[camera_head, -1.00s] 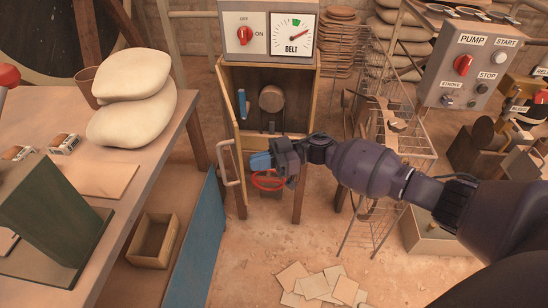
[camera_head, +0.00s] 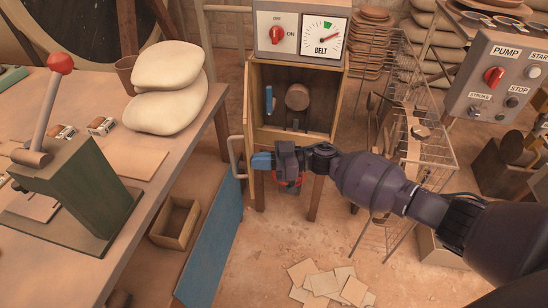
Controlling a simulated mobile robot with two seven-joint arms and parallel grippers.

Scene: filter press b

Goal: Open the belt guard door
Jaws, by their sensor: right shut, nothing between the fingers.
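The belt guard door (camera_head: 247,118) hangs on the left side of the wooden belt cabinet (camera_head: 341,100), below the BELT dial panel. It stands swung out towards me, seen nearly edge-on, with its pale bar handle (camera_head: 235,158) on the left. The cabinet front is uncovered; a round pulley (camera_head: 297,97) and a blue part (camera_head: 269,100) show inside. My right gripper (camera_head: 262,161) is shut and empty, its blue fingers beside the door's lower part, just right of the handle. I cannot tell whether they touch the door. My left gripper is not in view.
A workbench (camera_head: 148,205) with white sacks (camera_head: 168,90) and a red-knobbed lever press (camera_head: 75,195) stands at left. A wire rack (camera_head: 420,150) and the PUMP panel (camera_head: 497,80) are at right. Loose tiles (camera_head: 325,284) lie on the floor.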

